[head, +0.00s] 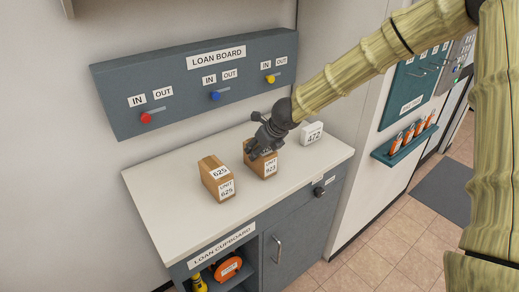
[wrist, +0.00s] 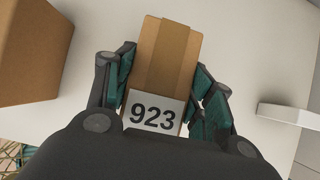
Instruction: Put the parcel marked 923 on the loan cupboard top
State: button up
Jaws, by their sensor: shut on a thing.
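The parcel marked 923 (head: 266,167) is a small brown box with a tape strip and white labels. It is at the loan cupboard top (head: 165,205), a pale flat surface, between two other items. My gripper (head: 262,146) reaches it from above and behind. In the wrist view my gripper (wrist: 163,95) has its fingers on both sides of the 923 parcel (wrist: 164,60), shut on it. The parcel looks upright and its base appears to be at the top's surface; I cannot tell whether it touches.
A brown parcel marked 625 (head: 217,180) stands just left of it. A white item marked 472 (head: 312,133) stands to the right. The loan board (head: 195,84) is on the wall behind. The front left of the top is clear.

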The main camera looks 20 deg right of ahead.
jog(key=shift+f, duration=0.1)
jog(key=o, duration=1.3)
jog(key=shift+c, duration=0.2)
jog(key=shift+s+d+r, duration=0.1)
jog(key=shift+s+r, duration=0.1)
jog(key=shift+r, duration=0.35)
jog(key=p+v, duration=0.1)
jog(key=v, duration=1)
jog(key=shift+f, duration=0.1)
